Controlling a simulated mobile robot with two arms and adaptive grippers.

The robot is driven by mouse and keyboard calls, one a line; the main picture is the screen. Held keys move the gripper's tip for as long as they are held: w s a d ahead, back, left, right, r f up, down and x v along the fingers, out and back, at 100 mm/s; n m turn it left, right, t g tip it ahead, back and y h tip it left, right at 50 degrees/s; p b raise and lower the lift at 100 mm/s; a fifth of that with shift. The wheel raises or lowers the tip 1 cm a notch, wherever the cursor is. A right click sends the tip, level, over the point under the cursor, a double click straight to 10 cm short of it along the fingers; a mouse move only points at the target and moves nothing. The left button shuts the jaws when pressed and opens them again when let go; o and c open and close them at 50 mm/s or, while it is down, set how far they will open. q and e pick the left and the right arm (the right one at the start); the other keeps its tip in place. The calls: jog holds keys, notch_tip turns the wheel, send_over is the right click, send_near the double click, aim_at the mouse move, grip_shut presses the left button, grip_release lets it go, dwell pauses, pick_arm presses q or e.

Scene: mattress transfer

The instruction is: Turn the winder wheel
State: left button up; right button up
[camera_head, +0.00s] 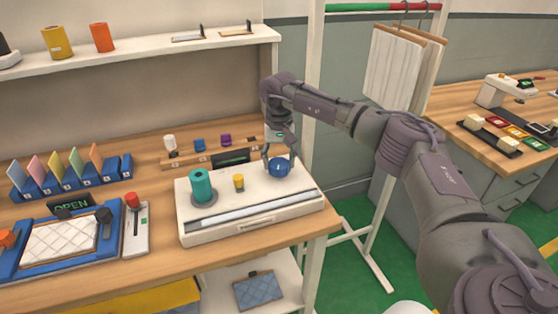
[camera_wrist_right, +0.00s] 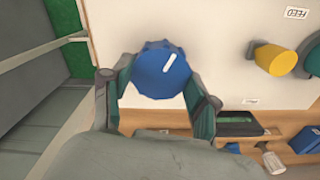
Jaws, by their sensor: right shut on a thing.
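The winder wheel is a blue round knob (camera_head: 279,168) on the right part of the white winder box (camera_head: 250,222). It also shows in the right wrist view (camera_wrist_right: 162,72), with a white line mark on its face. My right gripper (camera_head: 279,160) reaches down onto it from above, one finger on each side, and is shut on it. In the right wrist view the fingers (camera_wrist_right: 160,95) flank the knob. My left gripper is not in view.
The box carries a teal spool (camera_head: 202,187) and a yellow peg (camera_head: 239,182). A red-topped lever (camera_head: 133,202) and a blue frame with a quilted pad (camera_head: 62,243) stand to the left. A rack of coloured cards (camera_head: 75,167) is behind them. A garment rail stands right of the bench.

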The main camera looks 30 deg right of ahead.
aim_at(279, 163)
jog(key=shift+w+r+n, duration=0.1)
jog(key=shift+r+n, duration=0.05)
jog(key=shift+n, duration=0.15)
jog(key=o, duration=1)
jog(key=shift+o, duration=0.8)
notch_tip(279, 163, up, 12)
